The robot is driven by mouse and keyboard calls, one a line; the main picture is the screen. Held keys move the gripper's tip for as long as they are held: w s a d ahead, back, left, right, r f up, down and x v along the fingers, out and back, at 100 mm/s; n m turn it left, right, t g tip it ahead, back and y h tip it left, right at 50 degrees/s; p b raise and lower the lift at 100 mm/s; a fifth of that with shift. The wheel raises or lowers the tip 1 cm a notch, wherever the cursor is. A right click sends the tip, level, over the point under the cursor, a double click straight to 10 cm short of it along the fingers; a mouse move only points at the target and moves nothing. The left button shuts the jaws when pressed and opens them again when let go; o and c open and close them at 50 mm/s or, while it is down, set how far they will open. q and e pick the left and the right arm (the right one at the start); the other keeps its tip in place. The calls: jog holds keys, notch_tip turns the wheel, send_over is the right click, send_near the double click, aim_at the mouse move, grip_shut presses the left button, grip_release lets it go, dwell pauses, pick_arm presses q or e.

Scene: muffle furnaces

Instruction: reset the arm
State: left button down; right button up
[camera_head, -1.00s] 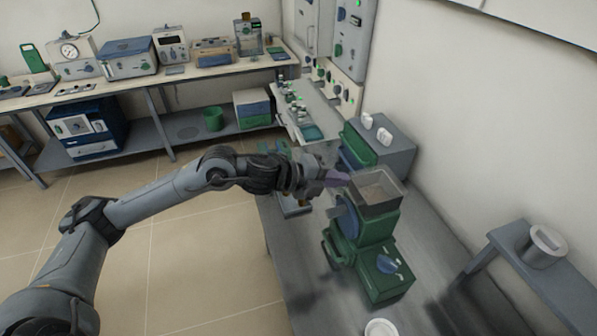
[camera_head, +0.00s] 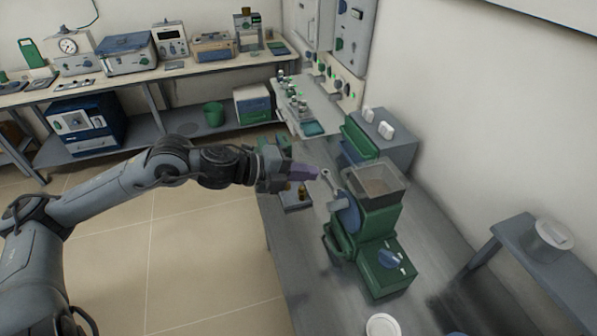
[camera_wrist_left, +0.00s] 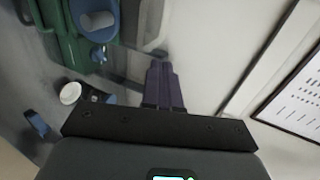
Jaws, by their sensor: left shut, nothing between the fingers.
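My left arm comes in from the left in the head view. Its gripper (camera_head: 314,173) is shut, with purple fingers held together and nothing between them. It hangs above the bench, just left of the green machine (camera_head: 378,222) with a clear-walled hopper (camera_head: 376,183) on top. A gap shows between the fingertips and the machine's blue round part (camera_head: 347,214). In the left wrist view the shut fingers (camera_wrist_left: 162,68) point forward, and the green machine (camera_wrist_left: 84,50) shows at upper left. My right gripper is in neither view.
A white round dish (camera_head: 382,327) lies on the grey bench near the front. A grey and green box (camera_head: 385,140) stands behind the machine. A small side table (camera_head: 535,270) with a white cup (camera_head: 549,240) is at the right. Instruments line the back bench (camera_head: 215,75).

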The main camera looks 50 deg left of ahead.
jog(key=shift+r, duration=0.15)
pick_arm(q)
jog(key=s+d+f+n+y, duration=0.1)
jog(key=s+d+f+n, duration=0.3)
jog(key=f, duration=0.3)
jog(key=s+d+f+n+y, duration=0.1)
jog(key=s+d+f+n, duration=0.2)
jog(key=f+n, duration=0.35)
jog(key=s+d+f+n+y, duration=0.1)
jog(key=s+d+f+n, duration=0.25)
jog(key=f, duration=0.45)
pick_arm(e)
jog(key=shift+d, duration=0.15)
pick_arm(q)
jog(key=s+d+f+n+g+y, duration=0.25)
jog(key=s+f+n+g, duration=0.5)
jog(key=s, duration=0.45)
notch_tip(320, 180, up, 32)
jog(key=g+p, duration=0.1)
jog(key=p, duration=3)
jog(key=shift+a+f, duration=0.2)
jog(key=shift+a, duration=0.2)
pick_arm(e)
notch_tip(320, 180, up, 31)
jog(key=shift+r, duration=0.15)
pick_arm(q)
jog(key=shift+y, duration=0.25)
